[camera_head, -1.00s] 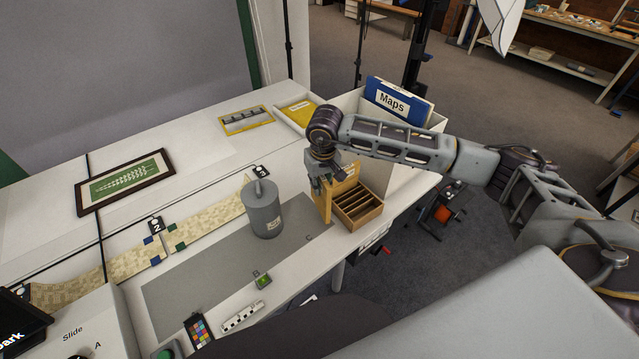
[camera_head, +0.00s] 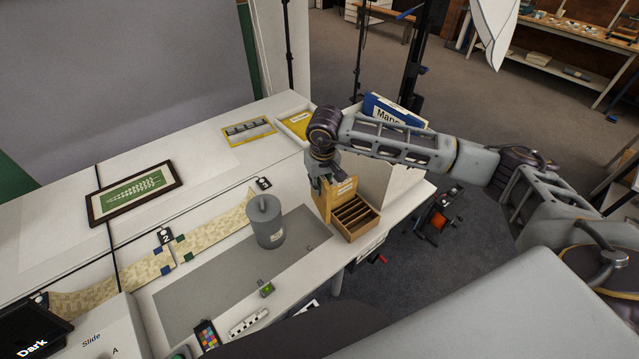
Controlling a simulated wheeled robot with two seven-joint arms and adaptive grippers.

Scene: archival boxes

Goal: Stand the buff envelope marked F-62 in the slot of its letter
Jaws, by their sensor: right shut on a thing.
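My right gripper (camera_head: 324,184) is shut on the upper left part of a buff envelope (camera_head: 342,198). The envelope is upright, with a small pale label near its top; its marking is too small to read. A wooden slotted box (camera_head: 372,228) with several open slots stands just right of the envelope, near the table's right edge. The envelope is at the box's left side. I cannot tell whether its lower edge is inside a slot or beside the box. Letters on the slots cannot be read. My left gripper is not in view.
A grey lidded can (camera_head: 266,230) stands on the grey mat (camera_head: 205,290), left of the box. A framed fern picture (camera_head: 133,192) lies at left.

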